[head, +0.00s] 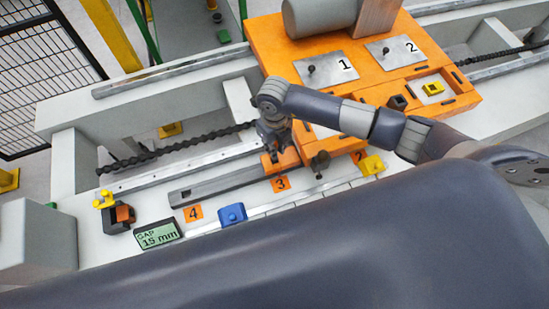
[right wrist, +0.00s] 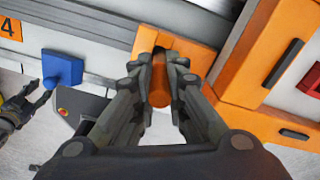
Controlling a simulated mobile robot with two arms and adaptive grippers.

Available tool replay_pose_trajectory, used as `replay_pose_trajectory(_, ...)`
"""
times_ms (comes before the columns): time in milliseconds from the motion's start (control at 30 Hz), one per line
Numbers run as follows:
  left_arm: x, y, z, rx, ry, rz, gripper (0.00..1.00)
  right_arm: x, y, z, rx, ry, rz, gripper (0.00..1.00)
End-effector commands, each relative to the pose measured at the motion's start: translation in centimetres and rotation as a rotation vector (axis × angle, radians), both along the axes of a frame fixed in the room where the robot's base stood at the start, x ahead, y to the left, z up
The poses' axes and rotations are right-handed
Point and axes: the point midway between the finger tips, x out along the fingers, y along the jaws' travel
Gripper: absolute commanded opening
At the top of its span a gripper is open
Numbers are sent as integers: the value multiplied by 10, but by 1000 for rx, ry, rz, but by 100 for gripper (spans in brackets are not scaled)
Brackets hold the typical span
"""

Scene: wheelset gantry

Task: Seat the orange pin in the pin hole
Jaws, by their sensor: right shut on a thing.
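My right gripper (head: 273,142) is shut on the orange pin (right wrist: 160,82), which shows between its fingers in the right wrist view. The gripper is at the orange block (head: 285,160) beside tag 3; this block also shows in the right wrist view (right wrist: 195,52), just beyond the fingertips. The pin hole is not clearly seen, and I cannot tell whether the pin touches the block. My left gripper (right wrist: 38,97) shows small at the left edge of the right wrist view, its fingers apart near the blue block (right wrist: 62,68).
The blue block (head: 232,214), a yellow block (head: 371,165) and a gap display (head: 158,233) reading 15 mm are along the front ledge. A dark knob (head: 320,162) is right of the gripper. The large orange housing (head: 275,40) stands behind. A grey rail (head: 230,184) runs left.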

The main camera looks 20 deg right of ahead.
Motion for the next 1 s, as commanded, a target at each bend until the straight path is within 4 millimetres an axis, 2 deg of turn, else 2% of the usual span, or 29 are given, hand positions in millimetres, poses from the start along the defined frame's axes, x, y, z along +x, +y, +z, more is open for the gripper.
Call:
replay_pose_trajectory(33, 0, -2, -9, -2, -1, 0, 40, 1, 0, -9, 1, -2, 0, 0)
replay_pose_trajectory(167, 1, -5, -13, -6, -2, -3, 40, 1, 0, -15, 1, -2, 0, 0)
replay_pose_trajectory(400, 1, -6, -37, -6, -2, -3, 40, 1, 1, -45, 2, -1, 1, 0)
replay_pose_trajectory(867, 1, -2, -41, -2, -2, -1, 40, 1, 0, -51, 1, -3, 2, 0)
replay_pose_trajectory(900, 2, -2, -40, -2, -2, -1, 40, 1, 0, -50, 1, -2, 2, 17)
replay_pose_trajectory(967, 1, -2, -40, -2, -2, -1, 40, 1, 0, -50, 1, -2, 2, 31)
replay_pose_trajectory(1000, 2, -2, -40, -2, -2, 0, 40, 1, 0, -50, 1, -2, 2, 33)
